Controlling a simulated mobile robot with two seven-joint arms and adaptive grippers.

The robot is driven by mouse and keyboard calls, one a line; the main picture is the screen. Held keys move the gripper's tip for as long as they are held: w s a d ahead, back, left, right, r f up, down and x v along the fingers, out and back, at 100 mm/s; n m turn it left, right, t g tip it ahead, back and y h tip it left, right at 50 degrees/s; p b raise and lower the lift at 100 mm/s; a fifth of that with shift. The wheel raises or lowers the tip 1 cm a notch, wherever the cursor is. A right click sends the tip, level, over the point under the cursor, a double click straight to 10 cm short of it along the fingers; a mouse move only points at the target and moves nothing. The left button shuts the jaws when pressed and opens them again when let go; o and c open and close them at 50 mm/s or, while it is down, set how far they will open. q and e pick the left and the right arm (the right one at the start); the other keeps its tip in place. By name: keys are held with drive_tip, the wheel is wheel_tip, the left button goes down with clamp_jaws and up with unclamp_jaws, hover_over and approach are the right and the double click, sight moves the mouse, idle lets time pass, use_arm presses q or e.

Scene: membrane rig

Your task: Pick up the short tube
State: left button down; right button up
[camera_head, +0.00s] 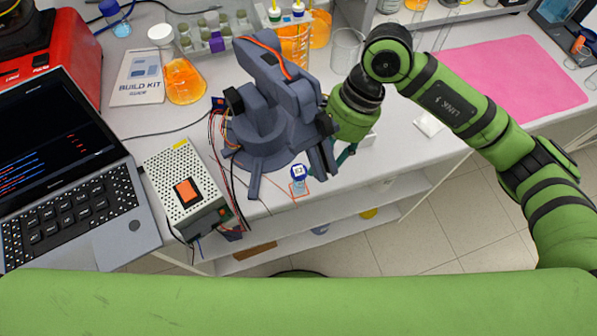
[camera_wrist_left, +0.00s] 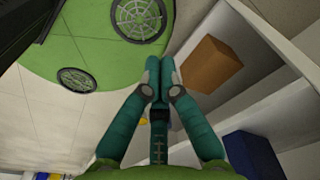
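The short tube (camera_head: 298,184) has a pale blue body and a white-and-blue cap marked with letters. It stands near the table's front edge, by an orange square outline. My right gripper (camera_head: 344,155) comes in from the right, just right of the tube and apart from it. Only part of its teal fingers shows behind the grey desktop arm, so its opening is unclear. My left gripper (camera_wrist_left: 160,76) shows in the left wrist view with its fingertips together and nothing visible between them. It is outside the head view.
A grey desktop arm (camera_head: 270,115) with loose wires stands close behind the tube. A perforated power box (camera_head: 180,165) and a laptop (camera_head: 60,165) are at left. An orange flask (camera_head: 183,82) and beaker stand behind. A pink mat (camera_head: 520,75) lies right. The left wrist view shows shelves with a brown box (camera_wrist_left: 207,65).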

sight(299, 171)
drive_tip(key=a, duration=0.1)
drive_tip(key=s+a+p, duration=0.2)
drive_tip(key=shift+s+a+r, duration=0.1)
drive_tip(key=shift+a+r, duration=0.15)
drive_tip(key=shift+a, duration=0.1)
drive_tip(key=x, duration=0.2)
drive_tip(key=shift+a+f+p, duration=0.25)
drive_tip(key=shift+p, duration=0.05)
drive_tip(key=shift+s+f, duration=0.1)
drive_tip(key=shift+f, duration=0.2)
use_arm(q)
drive_tip(key=r, duration=0.1)
drive_tip(key=w+r, duration=0.1)
drive_tip(key=r, duration=0.1)
drive_tip(key=shift+d, duration=0.1)
use_arm(e)
drive_tip(key=shift+f, duration=0.15)
drive_tip(key=c, duration=0.9)
use_arm(q)
drive_tip(key=shift+s, duration=0.15)
use_arm(e)
drive_tip(key=shift+c, duration=0.2)
